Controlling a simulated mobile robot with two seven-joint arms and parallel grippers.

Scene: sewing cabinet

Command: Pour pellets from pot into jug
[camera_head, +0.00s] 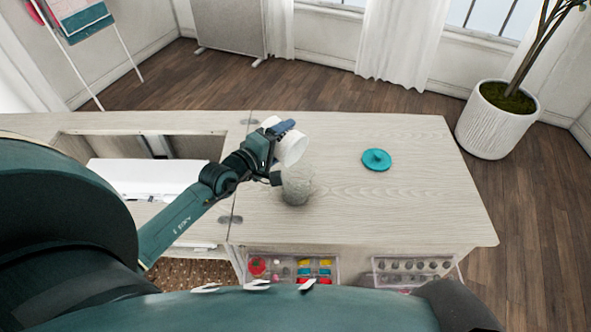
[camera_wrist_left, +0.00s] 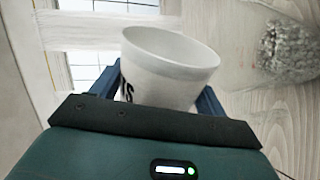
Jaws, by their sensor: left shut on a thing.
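My left gripper (camera_head: 277,137) is shut on a white pot (camera_head: 292,149), holding it above the cabinet top. The pot also shows in the left wrist view (camera_wrist_left: 170,70), with dark lettering on its side and its mouth open. It looks tilted in the head view. I see only its pale inner wall; whether pellets are inside I cannot tell. A clear, textured jug (camera_head: 297,186) stands on the cabinet top just below and in front of the pot. It also shows at the right of the left wrist view (camera_wrist_left: 290,50), apart from the pot. My right gripper is not seen.
A round teal lid-like object (camera_head: 376,160) lies on the pale wooden cabinet top (camera_head: 425,205) to the right, with clear surface around it. A recess with a white machine (camera_head: 150,178) is at the left. Open drawers of small sewing items (camera_head: 290,268) stick out in front.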

